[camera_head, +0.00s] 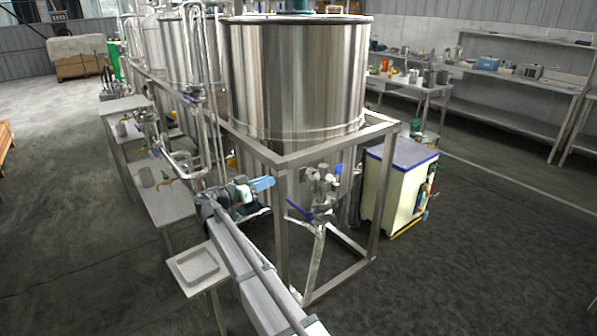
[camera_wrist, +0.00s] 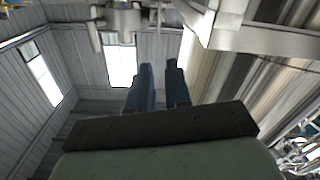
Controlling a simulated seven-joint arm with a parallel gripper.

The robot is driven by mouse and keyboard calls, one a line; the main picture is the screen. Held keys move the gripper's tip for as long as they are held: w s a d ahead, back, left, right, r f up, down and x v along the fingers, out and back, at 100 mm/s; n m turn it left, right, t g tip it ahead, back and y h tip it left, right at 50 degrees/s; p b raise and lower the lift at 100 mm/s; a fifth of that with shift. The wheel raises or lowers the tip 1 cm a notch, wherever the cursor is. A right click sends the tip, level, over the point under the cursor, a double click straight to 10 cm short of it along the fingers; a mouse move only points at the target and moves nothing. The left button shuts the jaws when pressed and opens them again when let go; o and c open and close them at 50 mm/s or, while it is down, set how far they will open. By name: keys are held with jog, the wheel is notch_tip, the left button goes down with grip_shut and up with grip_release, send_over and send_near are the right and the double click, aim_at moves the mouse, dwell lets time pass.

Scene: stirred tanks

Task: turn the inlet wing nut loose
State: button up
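My gripper (camera_head: 268,184) is at the left of the front tank's frame in the head view, with its blue fingers toward the valve assembly (camera_head: 322,186) under the tank. A visible gap separates the gripper from that assembly. In the wrist view the two dark blue fingers of my gripper (camera_wrist: 160,70) stand apart with nothing between them. Metal pipe fittings (camera_wrist: 122,20) show beyond the fingertips at the top. The valve assembly has blue handles and small pale parts. I cannot pick out the inlet wing nut for certain; it is too small to tell.
The large steel tank (camera_head: 295,80) stands in a square metal frame (camera_head: 283,225) close to my arm. A small table with a tray (camera_head: 198,264) is left of my arm. A cream cabinet (camera_head: 398,190) is right of the frame. The floor at right is clear.

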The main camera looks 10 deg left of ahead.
aim_at(305, 174)
jog(key=w+d+m, duration=0.3)
jog(key=w+d, duration=0.6)
jog(key=d, duration=0.1)
jog(key=shift+w, duration=0.3)
jog(key=shift+c, duration=0.3)
grip_shut()
